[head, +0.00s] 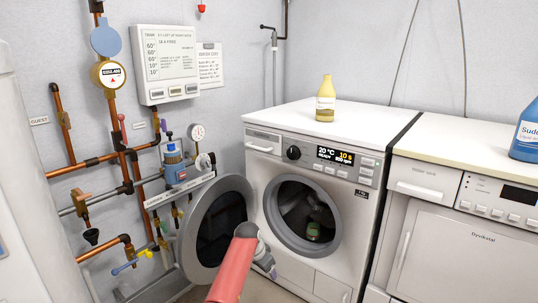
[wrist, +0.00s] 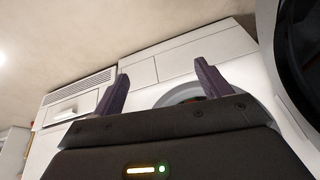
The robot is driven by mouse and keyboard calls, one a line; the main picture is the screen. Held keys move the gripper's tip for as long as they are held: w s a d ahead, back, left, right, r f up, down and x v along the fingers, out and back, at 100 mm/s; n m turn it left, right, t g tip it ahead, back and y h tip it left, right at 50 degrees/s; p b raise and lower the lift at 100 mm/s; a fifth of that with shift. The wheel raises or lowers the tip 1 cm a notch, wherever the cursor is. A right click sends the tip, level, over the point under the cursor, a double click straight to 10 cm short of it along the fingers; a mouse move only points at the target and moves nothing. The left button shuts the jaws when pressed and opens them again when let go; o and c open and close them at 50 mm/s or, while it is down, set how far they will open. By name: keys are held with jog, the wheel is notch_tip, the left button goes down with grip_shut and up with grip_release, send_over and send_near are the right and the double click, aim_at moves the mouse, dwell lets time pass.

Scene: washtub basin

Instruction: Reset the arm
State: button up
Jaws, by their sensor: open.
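My arm (head: 236,266) reaches in from the bottom of the head view, a red link ending in a grey wrist. My gripper (head: 270,270) is in front of the washing machine, low and between the open door and the drum opening. In the wrist view my gripper (wrist: 160,85) has its two dark purple fingers spread wide with nothing between them. The washing machine (head: 262,160) stands with its round door (head: 215,228) swung open to the left. Something green lies inside the drum (head: 313,231); what it is I cannot tell.
A yellow bottle (head: 325,102) stands on the washing machine. A second white machine (head: 460,240) is to the right with a blue bottle (head: 526,132) on top. Copper pipes and gauges (head: 108,73) line the left wall. The open door is close to my arm.

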jog(key=s+d+r+m+y, duration=0.1)
jog(key=s+d+r+m, duration=0.15)
jog(key=d+r, duration=0.4)
jog(key=s+d+r+m+g+y, duration=0.1)
jog(key=s+d+r+y, duration=0.2)
jog(key=d, duration=0.7)
jog(key=s+d+r+m, duration=0.2)
jog(key=s+d+r, duration=0.25)
jog(key=d, duration=0.35)
jog(key=s+a+r+n+t, duration=0.1)
jog(key=s+r+n, duration=0.3)
jog(key=s, duration=0.8)
jog(key=s+a+r+n+t+h, duration=0.1)
jog(key=s+a+r+n, duration=0.2)
jog(key=s, duration=0.8)
jog(key=s+a+r+n+t, duration=0.1)
jog(key=s+a+r+n, duration=0.2)
jog(key=s, duration=0.9)
notch_tip(320, 180, up, 4)
jog(key=n, duration=0.4)
jog(key=shift+s+h, duration=0.3)
jog(key=shift+f+n, duration=0.1)
jog(key=shift+n, duration=0.15)
